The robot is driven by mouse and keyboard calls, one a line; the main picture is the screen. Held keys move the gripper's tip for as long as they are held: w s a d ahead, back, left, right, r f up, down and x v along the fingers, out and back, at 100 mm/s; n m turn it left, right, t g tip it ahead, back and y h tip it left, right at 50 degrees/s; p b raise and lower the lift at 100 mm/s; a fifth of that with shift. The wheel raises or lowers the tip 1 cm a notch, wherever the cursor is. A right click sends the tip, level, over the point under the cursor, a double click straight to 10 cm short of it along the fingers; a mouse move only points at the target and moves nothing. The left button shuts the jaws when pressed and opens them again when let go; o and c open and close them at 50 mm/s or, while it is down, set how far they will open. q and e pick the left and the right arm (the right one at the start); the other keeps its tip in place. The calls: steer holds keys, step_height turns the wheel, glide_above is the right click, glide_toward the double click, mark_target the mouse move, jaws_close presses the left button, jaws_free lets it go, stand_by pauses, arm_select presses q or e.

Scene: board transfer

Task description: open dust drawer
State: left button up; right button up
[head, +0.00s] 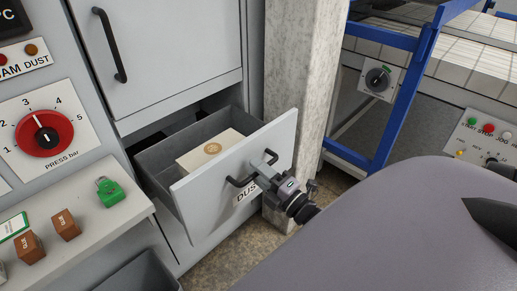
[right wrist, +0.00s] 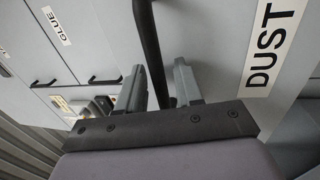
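The dust drawer (head: 222,196) is a grey drawer pulled well out of the cabinet in the head view, its front labelled DUST. In the right wrist view the DUST label (right wrist: 272,42) shows large on the drawer front. Its black bar handle (head: 240,183) also shows in the right wrist view (right wrist: 150,50). My right gripper (head: 265,165) is at the right part of the handle. In the right wrist view its fingers (right wrist: 158,88) stand apart with the bar between them, and a gap shows beside the bar. My left gripper is not in view.
A cream item with a round brown mark (head: 210,150) lies in the drawer. A ledge (head: 85,225) at left holds a green padlock (head: 110,192) and brown blocks. A concrete pillar (head: 305,80) stands close right of the drawer; a blue frame (head: 405,110) is beyond.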

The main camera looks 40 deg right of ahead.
steer(key=v, duration=0.7)
steer(key=shift+a, duration=0.1)
stand_by(0.5)
